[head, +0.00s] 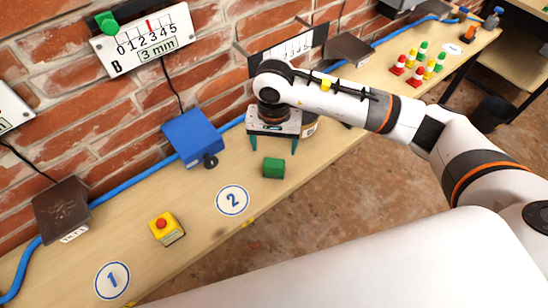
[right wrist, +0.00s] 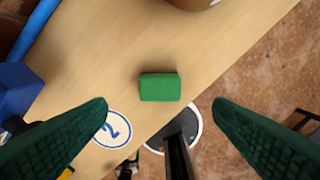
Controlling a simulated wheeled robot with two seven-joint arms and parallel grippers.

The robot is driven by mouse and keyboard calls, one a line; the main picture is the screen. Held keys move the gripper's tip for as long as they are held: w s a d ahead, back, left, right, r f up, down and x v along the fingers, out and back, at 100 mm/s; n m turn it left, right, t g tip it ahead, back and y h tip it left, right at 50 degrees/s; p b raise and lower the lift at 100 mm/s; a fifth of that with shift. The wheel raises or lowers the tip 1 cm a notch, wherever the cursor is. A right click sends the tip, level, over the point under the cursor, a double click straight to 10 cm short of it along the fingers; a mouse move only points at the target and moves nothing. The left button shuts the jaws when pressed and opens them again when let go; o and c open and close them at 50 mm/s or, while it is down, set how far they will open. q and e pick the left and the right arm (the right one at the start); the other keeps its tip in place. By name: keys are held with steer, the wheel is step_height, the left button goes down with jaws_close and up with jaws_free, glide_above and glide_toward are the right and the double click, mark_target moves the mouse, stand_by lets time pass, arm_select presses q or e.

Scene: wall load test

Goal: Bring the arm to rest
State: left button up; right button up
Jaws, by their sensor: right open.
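My right arm reaches in from the right in the head view. Its gripper (head: 274,143) points down over the wooden bench, with its two green fingers apart and nothing between them. A green block (head: 273,168) lies on the bench just in front of the gripper, close to the round "2" mark. In the right wrist view the green block (right wrist: 160,87) lies beyond the open fingertips (right wrist: 160,105), apart from both. My left gripper is not in either view.
The bench (head: 195,222) runs along a brick wall. On it stand a blue box (head: 192,137), a yellow box with a red button (head: 166,228), a brown box (head: 62,209) and several small coloured cones (head: 416,77). A blue hose (head: 105,197) runs along the wall. A scale board (head: 146,40) hangs above.

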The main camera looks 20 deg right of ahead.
step_height(320, 180, up, 2)
steer(key=shift+r, duration=0.1)
stand_by(0.5)
